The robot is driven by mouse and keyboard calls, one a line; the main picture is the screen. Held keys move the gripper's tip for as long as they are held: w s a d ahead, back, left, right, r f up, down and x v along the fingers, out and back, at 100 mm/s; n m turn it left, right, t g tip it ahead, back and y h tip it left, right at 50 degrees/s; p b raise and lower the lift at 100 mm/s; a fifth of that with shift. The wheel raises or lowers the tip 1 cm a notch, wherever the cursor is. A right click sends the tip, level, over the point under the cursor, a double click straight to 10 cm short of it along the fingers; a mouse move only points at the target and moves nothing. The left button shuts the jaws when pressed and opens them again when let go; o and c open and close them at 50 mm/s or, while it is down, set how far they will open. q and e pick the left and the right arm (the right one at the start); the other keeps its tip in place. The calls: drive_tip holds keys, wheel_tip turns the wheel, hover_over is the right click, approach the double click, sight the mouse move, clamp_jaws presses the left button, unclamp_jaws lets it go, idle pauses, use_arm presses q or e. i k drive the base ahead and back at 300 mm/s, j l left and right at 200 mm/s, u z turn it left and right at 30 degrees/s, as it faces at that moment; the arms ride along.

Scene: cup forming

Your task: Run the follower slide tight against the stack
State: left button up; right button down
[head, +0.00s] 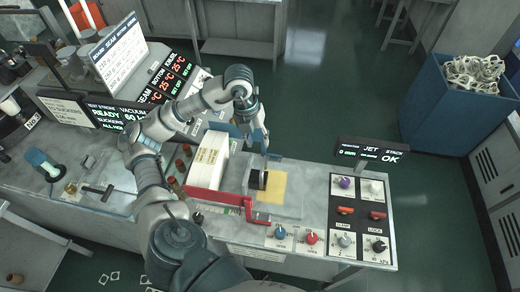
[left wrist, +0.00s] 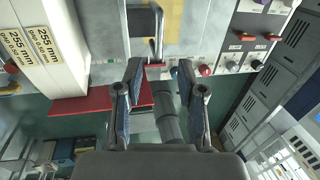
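The stack (head: 208,160) is a white block of blanks standing on edge in a red-walled tray (head: 205,195). In the left wrist view the stack (left wrist: 38,40) is at the upper left, with yellow "255 mm" labels. A dark block (head: 259,180), which may be the follower slide, sits right of the stack with a visible gap. In the left wrist view a dark-framed metal part (left wrist: 145,22) shows just beyond my fingertips. My left gripper (head: 265,150) is above and beside the dark block. Its fingers (left wrist: 158,72) are apart, with no clear grip on anything. My right gripper is out of view.
A control panel with knobs and red switches (head: 346,211) is to the right, under a small display (head: 370,152). Blue and red knobs (head: 311,237) line the bench's front edge. A blue bin (head: 455,105) of white pieces stands on the floor at the right.

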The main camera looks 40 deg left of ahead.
sight(254, 180)
drive_tip(key=k+l, duration=0.35)
drive_tip(key=l, duration=0.15)
drive_tip(key=k+l, duration=0.75)
drive_tip(key=l, duration=0.25)
